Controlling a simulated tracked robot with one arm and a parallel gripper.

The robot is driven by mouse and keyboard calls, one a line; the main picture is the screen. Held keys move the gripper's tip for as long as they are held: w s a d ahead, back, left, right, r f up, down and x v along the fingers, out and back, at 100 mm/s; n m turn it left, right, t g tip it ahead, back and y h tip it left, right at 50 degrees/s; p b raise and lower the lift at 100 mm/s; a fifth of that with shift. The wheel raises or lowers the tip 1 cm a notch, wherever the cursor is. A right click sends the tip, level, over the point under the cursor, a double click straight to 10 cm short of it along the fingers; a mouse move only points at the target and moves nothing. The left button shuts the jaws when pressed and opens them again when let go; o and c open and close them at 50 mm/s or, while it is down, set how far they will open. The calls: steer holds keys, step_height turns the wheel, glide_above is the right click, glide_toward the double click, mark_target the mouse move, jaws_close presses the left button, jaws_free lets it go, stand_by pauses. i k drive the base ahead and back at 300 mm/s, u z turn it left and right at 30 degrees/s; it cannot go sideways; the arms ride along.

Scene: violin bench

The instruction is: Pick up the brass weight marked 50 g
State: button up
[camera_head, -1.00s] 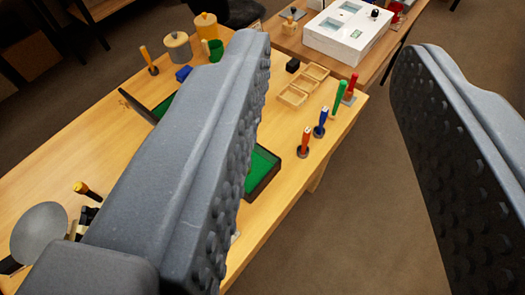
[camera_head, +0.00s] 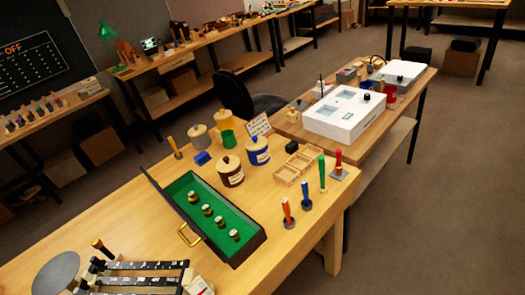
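Several small brass weights stand in a row in an open dark case (camera_head: 232,258) with a green lining, on the wooden bench. From back to front, these are a first brass weight (camera_head: 193,197), a second (camera_head: 207,210), a third (camera_head: 220,222) and a fourth (camera_head: 234,235). Their markings are too small to read, so I cannot tell which is the 50 g one. The case lid is tilted up along its left side, and a brass handle (camera_head: 187,238) shows at the left. My gripper is not in view now.
Lidded jars, including a dark one (camera_head: 230,172) and a blue one (camera_head: 258,151), stand behind the case. Upright tools with orange (camera_head: 287,212), blue, green and red handles stand to its right. Small wooden trays (camera_head: 290,176) lie behind them. A black-and-white strip rack (camera_head: 135,278) is at front left.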

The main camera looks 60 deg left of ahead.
mark_target(221, 224)
steer(key=z, duration=0.35)
steer(key=i, duration=2.7)
steer(key=u, duration=3.65)
steer(key=i, duration=0.9)
steer(key=u, duration=0.15)
